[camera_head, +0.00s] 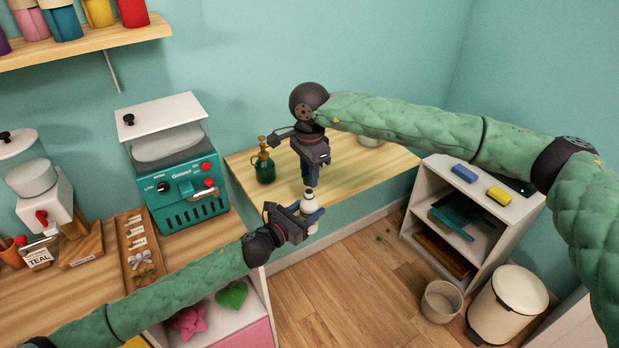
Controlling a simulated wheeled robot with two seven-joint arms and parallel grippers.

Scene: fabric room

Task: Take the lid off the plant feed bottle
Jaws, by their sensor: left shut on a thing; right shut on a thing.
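A small white bottle (311,219) is held upright in front of the wooden counter's front edge, above the floor. My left gripper (312,213), the lower one, is shut around the bottle's body from the left. My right gripper (309,183) points down from above and is shut on the bottle's small dark lid (309,190). The lid sits at or just over the bottle's top; I cannot tell whether a gap separates them. The fingers hide part of both.
A green spray bottle (264,166) stands on the wooden counter (385,166) behind. A teal machine (183,180) stands on the left worktop. A white shelf unit (482,215), a bin (507,305) and a round basket (441,301) stand at right. The floor (345,290) between is mostly clear.

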